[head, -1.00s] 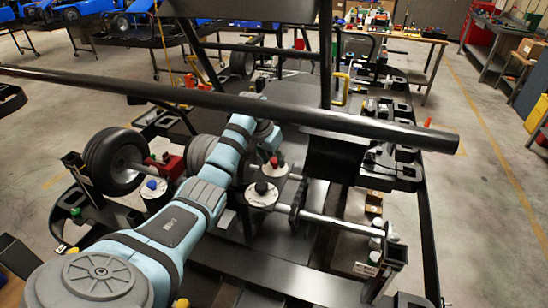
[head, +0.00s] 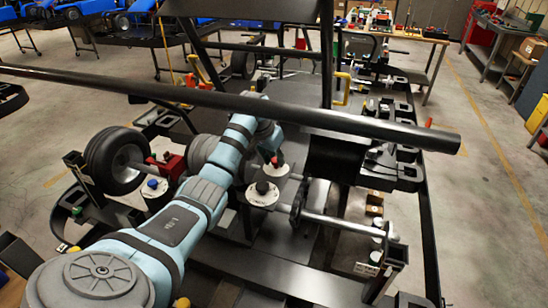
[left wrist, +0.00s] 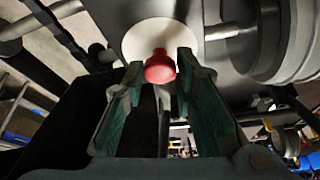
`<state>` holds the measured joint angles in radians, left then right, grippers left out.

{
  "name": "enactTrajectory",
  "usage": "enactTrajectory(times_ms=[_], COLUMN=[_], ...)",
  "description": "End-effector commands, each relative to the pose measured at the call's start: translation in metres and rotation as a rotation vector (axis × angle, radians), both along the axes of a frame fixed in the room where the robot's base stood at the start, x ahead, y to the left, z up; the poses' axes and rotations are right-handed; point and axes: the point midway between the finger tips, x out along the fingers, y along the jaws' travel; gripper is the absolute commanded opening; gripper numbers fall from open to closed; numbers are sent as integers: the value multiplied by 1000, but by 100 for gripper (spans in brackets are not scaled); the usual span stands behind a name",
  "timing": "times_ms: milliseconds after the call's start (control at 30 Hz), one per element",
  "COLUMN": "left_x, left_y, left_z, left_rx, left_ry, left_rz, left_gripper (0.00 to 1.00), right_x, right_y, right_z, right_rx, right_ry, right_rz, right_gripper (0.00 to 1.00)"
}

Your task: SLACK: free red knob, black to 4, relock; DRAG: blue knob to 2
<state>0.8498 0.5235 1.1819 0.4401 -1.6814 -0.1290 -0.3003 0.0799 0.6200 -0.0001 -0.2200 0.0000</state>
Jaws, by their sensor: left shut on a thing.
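The red knob (head: 274,162) sits on a round white dial (head: 281,171) near the middle of the head view. In the left wrist view the red knob (left wrist: 160,66) is between the two green-lined fingers of my left gripper (left wrist: 158,72), which is shut on it. The blue knob (head: 153,183) stands on another white dial farther left. The dial markings are too small to read.
A thick black bar (head: 230,104) crosses the head view above my arm. A wheel (head: 115,160) is at left, and a silver axle (head: 340,222) runs right of the black knob. A yellow handle (head: 342,88) stands behind. Open floor lies at right.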

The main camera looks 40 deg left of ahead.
Motion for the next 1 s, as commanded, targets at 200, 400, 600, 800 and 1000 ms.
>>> enactTrajectory(times_ms=[200,400,600,800,1000], left_x=[1,1,1,0,-1], left_y=[0,0,0,0,0], left_z=[0,0,0,0,5], left_rx=[0,0,0,0,0], left_ry=[-3,-3,-3,-2,-2], left_rz=[0,0,0,0,0], left_gripper=[0,0,37,46,46], right_x=[0,0,0,0,1], right_y=[0,0,0,0,-1], right_z=[0,0,0,0,0], right_rx=[0,0,0,0,-2], right_ry=[0,0,0,0,-1], right_rz=[0,0,0,0,0], right_gripper=[40,40,40,40,40])
